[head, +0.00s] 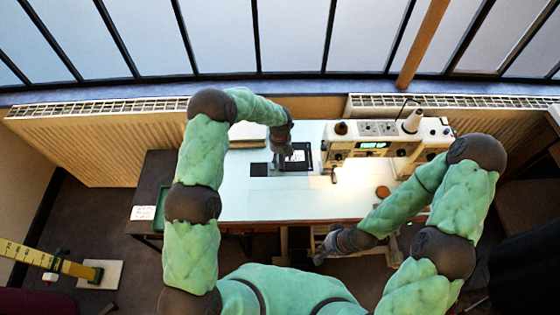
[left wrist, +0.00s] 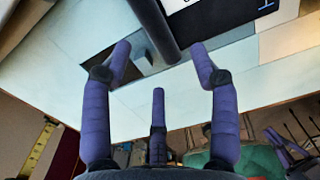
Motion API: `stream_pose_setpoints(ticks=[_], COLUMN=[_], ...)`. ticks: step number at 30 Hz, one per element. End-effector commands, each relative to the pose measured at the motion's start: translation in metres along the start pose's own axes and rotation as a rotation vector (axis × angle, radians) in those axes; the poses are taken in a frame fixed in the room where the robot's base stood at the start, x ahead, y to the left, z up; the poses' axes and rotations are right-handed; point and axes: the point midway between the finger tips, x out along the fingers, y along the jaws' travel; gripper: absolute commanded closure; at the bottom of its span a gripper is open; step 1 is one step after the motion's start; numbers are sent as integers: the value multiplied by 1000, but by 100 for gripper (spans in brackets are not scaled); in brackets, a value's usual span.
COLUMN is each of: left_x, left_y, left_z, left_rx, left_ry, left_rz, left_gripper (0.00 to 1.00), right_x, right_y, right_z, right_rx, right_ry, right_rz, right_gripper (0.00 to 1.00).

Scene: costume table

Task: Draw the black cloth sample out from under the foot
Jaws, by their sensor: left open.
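My left gripper (head: 284,152) is over the pale table, left of the sewing machine (head: 385,145). A flat black patch (head: 260,169) lies on the table just left of the gripper. A dark patch also shows beside the left fingertip in the wrist view (left wrist: 140,38). A black-edged panel (head: 299,158) lies right of the gripper, partly covered by it. I cannot tell which of these is the cloth sample. The foot is not clear. My right gripper (head: 328,246) is low before the table's front edge; its fingers are unclear.
The machine's display reads "FOOT UP". A round brown object (head: 382,192) sits on the table (head: 250,205) at right. The table's front middle is clear. A yellow measuring stick (head: 45,259) is at lower left.

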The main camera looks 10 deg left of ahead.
Motion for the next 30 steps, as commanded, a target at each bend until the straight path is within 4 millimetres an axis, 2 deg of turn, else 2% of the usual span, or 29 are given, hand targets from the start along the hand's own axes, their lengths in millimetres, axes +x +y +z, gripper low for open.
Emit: stream_pose_setpoints(ticks=[1,6,12,18,30], left_x=[-13,-45,-70,-78,-78], left_y=[0,0,0,0,0], left_z=[2,0,0,-1,0], left_rx=[-1,0,-1,0,-1], left_ry=[-5,-2,0,2,1], left_rz=[-1,0,0,1,0], left_gripper=[39,39,39,39,39], right_x=[0,0,0,0,0], right_y=[0,0,0,0,0], right_z=[0,0,0,0,0], right_rx=[0,0,0,0,0], right_ry=[0,0,0,0,0], right_rz=[0,0,0,0,0], right_gripper=[100,100,100,100,100])
